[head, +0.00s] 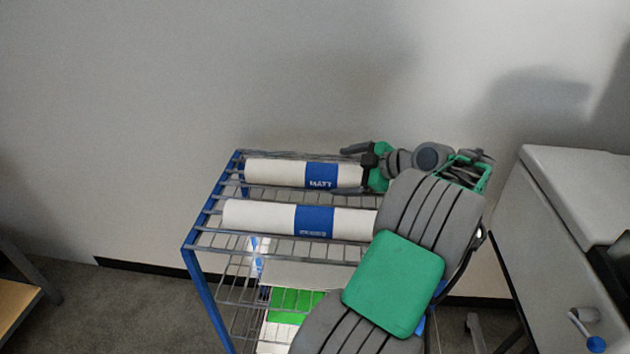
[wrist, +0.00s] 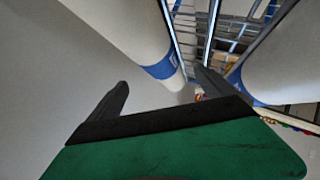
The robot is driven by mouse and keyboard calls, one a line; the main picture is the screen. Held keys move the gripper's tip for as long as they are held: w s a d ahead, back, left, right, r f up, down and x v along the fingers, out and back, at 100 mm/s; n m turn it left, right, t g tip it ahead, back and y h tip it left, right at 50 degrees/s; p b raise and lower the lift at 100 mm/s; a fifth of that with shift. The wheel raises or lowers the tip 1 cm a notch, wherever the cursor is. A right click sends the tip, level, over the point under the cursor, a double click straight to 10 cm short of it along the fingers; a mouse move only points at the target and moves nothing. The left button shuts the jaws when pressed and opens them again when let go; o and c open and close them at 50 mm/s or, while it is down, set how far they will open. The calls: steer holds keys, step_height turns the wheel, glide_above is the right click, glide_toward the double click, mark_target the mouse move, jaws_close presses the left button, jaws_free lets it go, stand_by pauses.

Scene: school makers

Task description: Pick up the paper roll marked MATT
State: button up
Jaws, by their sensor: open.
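The white paper roll marked MATT (head: 275,173) lies on the top of the wire cart, at the back by the wall. Its blue band carries the word MATT. My gripper (head: 360,165) is at this roll's right end, its jaws open. In the wrist view, my gripper (wrist: 165,80) has its fingers spread, with a white roll (wrist: 122,28) with a blue band beyond and between them. From its place by the wall, this looks like the MATT roll. I cannot tell whether the fingers touch it. My gripper and arm hide the roll's right end in the head view.
A second white roll (head: 258,216) with a blue band lies parallel in front; its lettering is too small to read. It also shows in the wrist view (wrist: 285,58). The blue-framed wire cart (head: 190,228) holds items below. A pale cabinet (head: 545,240) stands at right.

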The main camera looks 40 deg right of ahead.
mark_target(329, 172)
steer(key=shift+w+f, duration=0.2)
steer(key=shift+w, duration=0.05)
steer(key=p+x, duration=0.2)
steer(key=x, duration=0.5)
steer(key=shift+d+f, duration=0.1)
steer(key=shift+d, duration=0.05)
steer(key=shift+s, duration=0.1)
steer(key=shift+c, duration=0.4)
steer(key=c, duration=2)
steer(key=shift+r, duration=0.2)
